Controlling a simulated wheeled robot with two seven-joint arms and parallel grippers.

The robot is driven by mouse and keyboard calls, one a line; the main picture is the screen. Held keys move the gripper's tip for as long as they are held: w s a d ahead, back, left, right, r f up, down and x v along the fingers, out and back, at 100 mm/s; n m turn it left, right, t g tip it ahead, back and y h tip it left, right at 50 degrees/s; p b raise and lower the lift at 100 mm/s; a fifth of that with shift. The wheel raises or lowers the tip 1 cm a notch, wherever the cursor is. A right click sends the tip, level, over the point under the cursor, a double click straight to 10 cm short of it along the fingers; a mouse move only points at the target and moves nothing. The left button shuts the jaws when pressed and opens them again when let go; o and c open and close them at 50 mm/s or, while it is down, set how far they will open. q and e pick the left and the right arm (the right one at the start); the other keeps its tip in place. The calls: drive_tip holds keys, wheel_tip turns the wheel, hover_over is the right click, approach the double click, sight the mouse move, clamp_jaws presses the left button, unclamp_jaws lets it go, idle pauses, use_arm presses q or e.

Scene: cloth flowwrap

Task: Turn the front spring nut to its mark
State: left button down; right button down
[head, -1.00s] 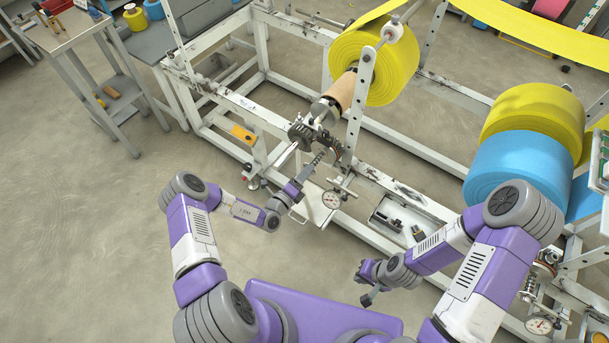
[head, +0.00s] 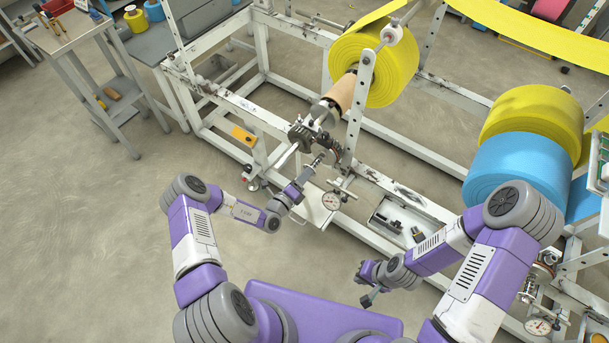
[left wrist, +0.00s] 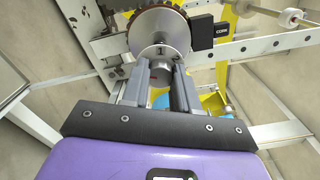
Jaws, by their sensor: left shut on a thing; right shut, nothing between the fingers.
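The front spring nut (left wrist: 160,61) is a grey metal piece in the left wrist view, in front of a round silver disc (left wrist: 158,32) with a toothed rim. My left gripper (left wrist: 160,75) is shut on the nut, one finger on each side. In the head view my left gripper (head: 305,172) reaches the near end of the spring and shaft assembly (head: 320,150), and its fingers are too small to make out well. My right gripper (head: 368,282) is shut and empty, low and well apart from the frame. I cannot make out the mark.
A grey tray (head: 405,222) with small parts sits on the white frame (head: 430,205). A yellow roll (head: 375,65) is behind the shaft. The floor left of my left arm is clear.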

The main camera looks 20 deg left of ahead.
use_arm(q)
drive_tip(key=m+p, duration=1.2)
drive_tip(key=m, duration=1.4)
idle(0.4)
drive_tip(key=c, duration=0.9)
unclamp_jaws()
drive_tip(key=shift+o, duration=0.2)
drive_tip(key=p+v, duration=0.1)
drive_tip(key=v, duration=0.6)
drive_tip(key=shift+s, duration=0.35)
